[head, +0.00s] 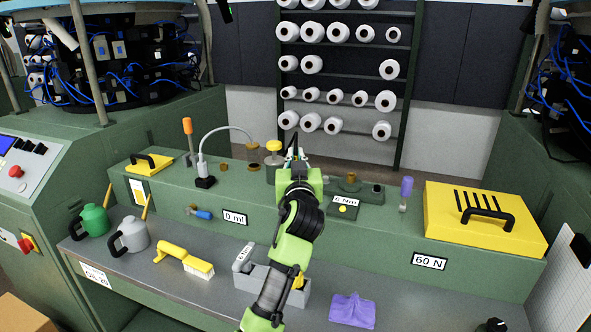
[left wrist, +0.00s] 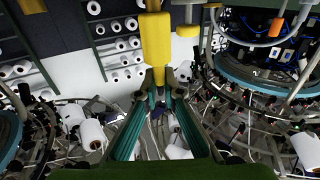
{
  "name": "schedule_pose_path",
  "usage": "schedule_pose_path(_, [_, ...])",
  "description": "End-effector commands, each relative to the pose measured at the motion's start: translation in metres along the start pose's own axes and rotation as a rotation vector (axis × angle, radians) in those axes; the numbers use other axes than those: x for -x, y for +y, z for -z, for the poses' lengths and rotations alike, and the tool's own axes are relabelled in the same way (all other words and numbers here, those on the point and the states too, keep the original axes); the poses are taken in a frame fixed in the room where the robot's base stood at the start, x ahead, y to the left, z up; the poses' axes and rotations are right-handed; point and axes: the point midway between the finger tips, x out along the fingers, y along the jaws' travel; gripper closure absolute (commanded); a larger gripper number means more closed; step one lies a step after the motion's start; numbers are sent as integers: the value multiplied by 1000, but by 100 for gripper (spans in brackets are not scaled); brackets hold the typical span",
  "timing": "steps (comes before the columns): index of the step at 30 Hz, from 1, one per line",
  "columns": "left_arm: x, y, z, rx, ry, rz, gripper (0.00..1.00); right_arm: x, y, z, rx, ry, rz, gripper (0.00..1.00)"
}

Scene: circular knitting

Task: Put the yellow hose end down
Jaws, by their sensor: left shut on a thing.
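My left gripper (head: 295,157) is over the green bench top, in front of the bobbin rack, its arm rising from the bottom of the head view. In the left wrist view its two green fingers (left wrist: 157,92) are closed on the narrow lower end of a yellow cylindrical piece, which I take for the yellow hose end (left wrist: 155,45). In the head view the wrist hides this piece. A yellow-capped jar (head: 274,147) stands just left of the gripper. A pale hose (head: 230,129) arches from a black base towards a brown-topped jar. My right gripper is not in view.
A yellow case (head: 486,222) fills the ledge's right end; a purple-handled tool (head: 406,190) stands left of it. A yellow brush (head: 185,260), grey caddy (head: 262,283) and purple cloth (head: 352,310) lie on the lower shelf. Cans stand at left.

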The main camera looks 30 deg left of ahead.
Motion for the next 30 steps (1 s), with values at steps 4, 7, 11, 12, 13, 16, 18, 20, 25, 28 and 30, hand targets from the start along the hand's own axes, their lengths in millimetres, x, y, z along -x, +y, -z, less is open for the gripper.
schedule_pose_path(4, [-8,-1,-11,-3,-1,1,100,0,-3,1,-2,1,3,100])
schedule_pose_path(7, [-9,-1,-27,-6,-3,0,100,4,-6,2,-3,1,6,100])
schedule_pose_path(11, [-8,-1,-40,-4,0,0,100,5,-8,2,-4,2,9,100])
schedule_pose_path(12, [-8,0,-42,-3,0,0,100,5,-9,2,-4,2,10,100])
schedule_pose_path(13, [-8,0,-43,-3,1,0,100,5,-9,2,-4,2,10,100])
schedule_pose_path(16, [-8,0,-43,-1,1,0,100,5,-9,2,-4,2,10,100])
schedule_pose_path(18, [-8,0,-43,-1,1,0,100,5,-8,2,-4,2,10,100])
schedule_pose_path(20, [-8,0,-43,-1,1,0,100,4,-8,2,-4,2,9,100])
schedule_pose_path(25, [-8,0,-46,-1,1,0,80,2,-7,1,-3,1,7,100])
schedule_pose_path(28, [-8,0,-46,-1,0,0,76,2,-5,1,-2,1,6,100])
schedule_pose_path(30, [-8,0,-46,-1,0,0,76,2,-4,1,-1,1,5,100])
